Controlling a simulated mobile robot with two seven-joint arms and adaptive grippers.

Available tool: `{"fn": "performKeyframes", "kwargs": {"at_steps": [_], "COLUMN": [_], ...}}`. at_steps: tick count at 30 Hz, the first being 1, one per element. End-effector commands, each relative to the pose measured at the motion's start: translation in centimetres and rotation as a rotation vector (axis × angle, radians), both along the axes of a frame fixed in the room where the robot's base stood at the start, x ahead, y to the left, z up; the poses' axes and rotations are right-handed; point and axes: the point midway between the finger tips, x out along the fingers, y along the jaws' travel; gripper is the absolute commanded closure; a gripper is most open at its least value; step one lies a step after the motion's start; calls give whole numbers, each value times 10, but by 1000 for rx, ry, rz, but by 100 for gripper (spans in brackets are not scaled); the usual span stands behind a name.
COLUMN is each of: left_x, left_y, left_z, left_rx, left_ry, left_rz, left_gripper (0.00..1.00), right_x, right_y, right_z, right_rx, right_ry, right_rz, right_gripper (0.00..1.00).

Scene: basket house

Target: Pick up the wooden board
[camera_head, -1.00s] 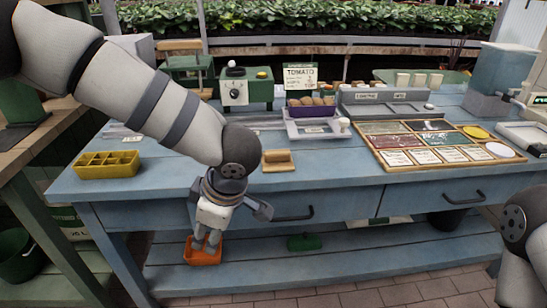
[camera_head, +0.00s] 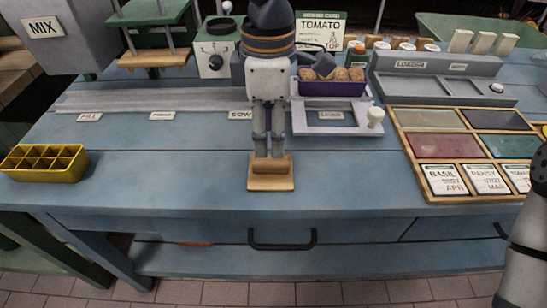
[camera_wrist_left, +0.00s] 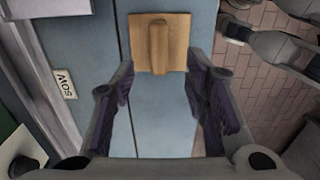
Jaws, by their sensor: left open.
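The wooden board (camera_head: 270,183) is a small tan plate with a raised wooden grip along its middle. It lies flat on the blue workbench near the front edge. My left gripper (camera_head: 268,152) points down just above and behind the board in the head view and hides part of it. In the left wrist view the board (camera_wrist_left: 172,42) shows beyond the open fingertips of my left gripper (camera_wrist_left: 165,80), with nothing between them. Whether the fingers touch the grip is not clear in the head view. My right gripper is not in view; part of my right arm shows at the right edge.
A yellow seedling tray (camera_head: 45,176) stands at the bench's left. A white frame (camera_head: 338,128) and a purple box of brown pods (camera_head: 332,88) stand behind right. A compartment tray of seed packets (camera_head: 432,197) lies right. The bench left of the board is clear.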

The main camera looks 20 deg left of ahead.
Motion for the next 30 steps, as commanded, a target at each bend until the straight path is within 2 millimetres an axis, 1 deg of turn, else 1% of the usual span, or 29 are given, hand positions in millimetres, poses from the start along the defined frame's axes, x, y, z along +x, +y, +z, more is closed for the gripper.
{"fn": "performKeyframes", "kwargs": {"at_steps": [1, 5, 9, 12, 15, 20, 23, 24, 26, 30], "left_x": [0, 0, -1, -1, -1, -1, 0, 0, 0, 0], "left_y": [0, -1, -5, -5, -4, -4, -4, -4, -4, -4], "left_z": [-11, -26, -53, -68, -73, -72, -72, -72, -72, -72], "left_rx": [2, 3, 3, 2, 2, 1, 1, 1, 1, 1], "left_ry": [5, 3, 3, 3, 1, -2, -2, -2, -2, -2], "left_rz": [0, -1, -2, 0, 2, 2, 2, 2, 2, 2], "left_gripper": [58, 58, 58, 58, 58, 58, 79, 88, 100, 100], "right_x": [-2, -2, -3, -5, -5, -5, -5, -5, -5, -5], "right_y": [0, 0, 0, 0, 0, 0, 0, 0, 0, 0], "right_z": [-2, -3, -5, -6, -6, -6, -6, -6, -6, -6], "right_rx": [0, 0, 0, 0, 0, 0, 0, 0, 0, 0], "right_ry": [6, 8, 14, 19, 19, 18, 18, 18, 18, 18], "right_rz": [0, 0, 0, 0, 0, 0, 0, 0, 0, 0], "right_gripper": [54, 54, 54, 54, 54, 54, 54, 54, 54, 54]}}
